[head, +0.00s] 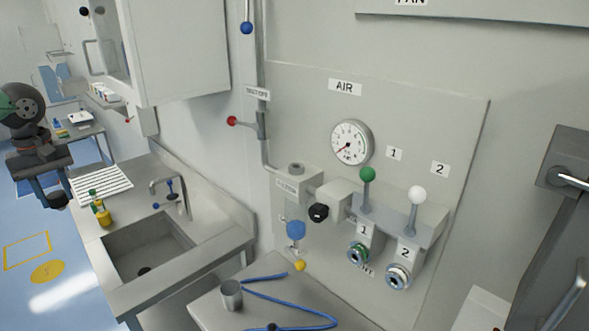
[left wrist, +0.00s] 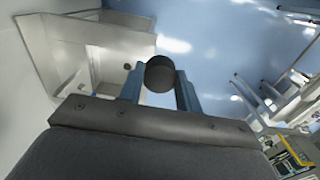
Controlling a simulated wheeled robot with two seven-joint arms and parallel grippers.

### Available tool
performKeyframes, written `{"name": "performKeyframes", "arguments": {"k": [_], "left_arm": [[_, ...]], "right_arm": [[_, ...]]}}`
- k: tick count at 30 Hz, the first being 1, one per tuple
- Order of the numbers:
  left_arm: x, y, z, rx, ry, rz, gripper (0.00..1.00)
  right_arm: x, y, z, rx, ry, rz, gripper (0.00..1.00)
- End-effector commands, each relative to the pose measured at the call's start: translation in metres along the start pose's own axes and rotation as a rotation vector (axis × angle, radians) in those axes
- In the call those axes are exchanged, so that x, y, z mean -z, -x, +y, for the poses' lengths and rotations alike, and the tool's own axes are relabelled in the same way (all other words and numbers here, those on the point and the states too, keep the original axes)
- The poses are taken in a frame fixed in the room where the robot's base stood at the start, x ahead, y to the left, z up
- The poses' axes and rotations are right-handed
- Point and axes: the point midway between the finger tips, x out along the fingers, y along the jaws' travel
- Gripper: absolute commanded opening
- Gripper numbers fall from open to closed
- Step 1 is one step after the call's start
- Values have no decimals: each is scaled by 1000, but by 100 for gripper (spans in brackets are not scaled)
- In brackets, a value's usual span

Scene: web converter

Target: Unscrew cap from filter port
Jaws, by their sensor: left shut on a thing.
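My left gripper (head: 52,188) is at the far left in the head view, beside the sink counter and well away from the air panel. It is shut on a round black cap (head: 58,200). The cap also shows between the two blue-grey fingers in the left wrist view (left wrist: 160,74), with the blue floor behind it. The filter unit (head: 289,188) is on the wall panel, left of the gauge. A round grey port (head: 296,168) stands on its top with no cap visible on it. My right gripper is not in view.
The steel sink (head: 150,245) is in the left counter. A small steel table (head: 215,310) below the panel bears a metal cup (head: 231,294) and a blue hose (head: 285,308). Two levers, green (head: 367,174) and white (head: 417,195), stick out from the panel.

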Motion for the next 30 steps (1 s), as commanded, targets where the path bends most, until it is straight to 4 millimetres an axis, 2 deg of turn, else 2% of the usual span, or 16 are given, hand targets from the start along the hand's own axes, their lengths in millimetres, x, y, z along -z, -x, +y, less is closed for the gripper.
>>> {"name": "performKeyframes", "arguments": {"k": [14, 30], "left_arm": [[0, 2, 0, 0, 0, 1, 0], [0, 23, 0, 0, 0, 1, 0]], "right_arm": [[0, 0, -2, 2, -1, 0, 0], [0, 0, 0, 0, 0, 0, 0]]}}
